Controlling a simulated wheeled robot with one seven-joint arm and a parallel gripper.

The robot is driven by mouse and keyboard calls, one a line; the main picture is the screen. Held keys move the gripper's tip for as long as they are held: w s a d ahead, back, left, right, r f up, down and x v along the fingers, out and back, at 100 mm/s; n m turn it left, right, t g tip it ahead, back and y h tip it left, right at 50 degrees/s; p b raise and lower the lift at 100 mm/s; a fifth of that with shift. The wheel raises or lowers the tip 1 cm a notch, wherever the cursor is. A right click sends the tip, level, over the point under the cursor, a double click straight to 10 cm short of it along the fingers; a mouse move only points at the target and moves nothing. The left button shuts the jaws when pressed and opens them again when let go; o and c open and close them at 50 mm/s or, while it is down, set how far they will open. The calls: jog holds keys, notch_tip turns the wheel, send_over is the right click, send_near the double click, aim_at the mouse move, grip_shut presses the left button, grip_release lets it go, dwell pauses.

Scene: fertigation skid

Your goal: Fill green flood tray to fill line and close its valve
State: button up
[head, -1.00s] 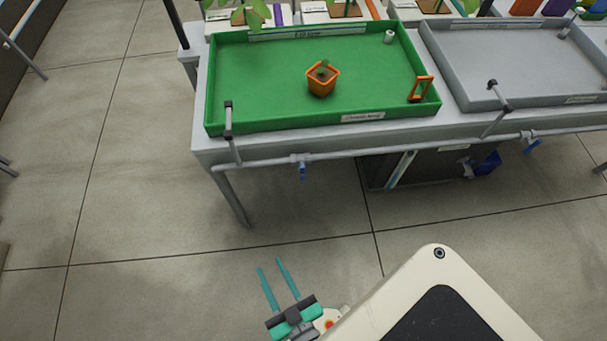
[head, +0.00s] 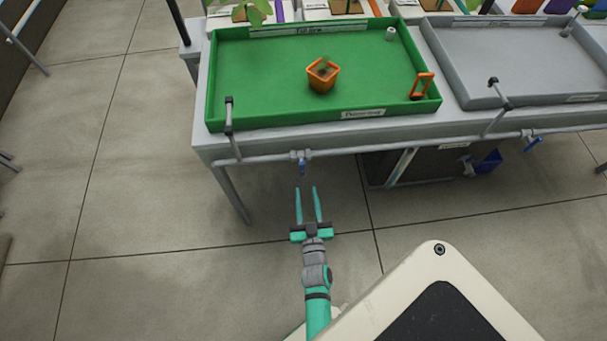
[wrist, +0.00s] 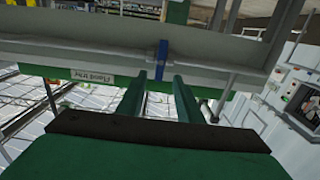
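The green flood tray (head: 270,75) lies on a grey bench in the head view, with no water that I can make out. An orange pot (head: 322,78) stands in it, and an orange frame-shaped piece (head: 421,87) is at its right end. A grey spout (head: 229,118) rises at its front left corner. The blue valve handle (head: 302,168) hangs from the pipe below the tray's front; it also shows in the wrist view (wrist: 161,59). My gripper (head: 307,190) is open and empty, just short of the handle, with its fingers pointing at it.
A grey tray (head: 520,65) sits to the right, with its own spout (head: 497,95) and blue valve handle (head: 533,145). The pipe (head: 400,147) runs along the bench front. A dark tank with a blue part (head: 487,162) stands underneath. The floor at front left is clear.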

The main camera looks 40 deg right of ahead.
aim_at(303, 170)
jog(key=x, duration=0.8)
jog(key=shift+c, duration=0.6)
jog(key=shift+s, duration=0.15)
grip_shut()
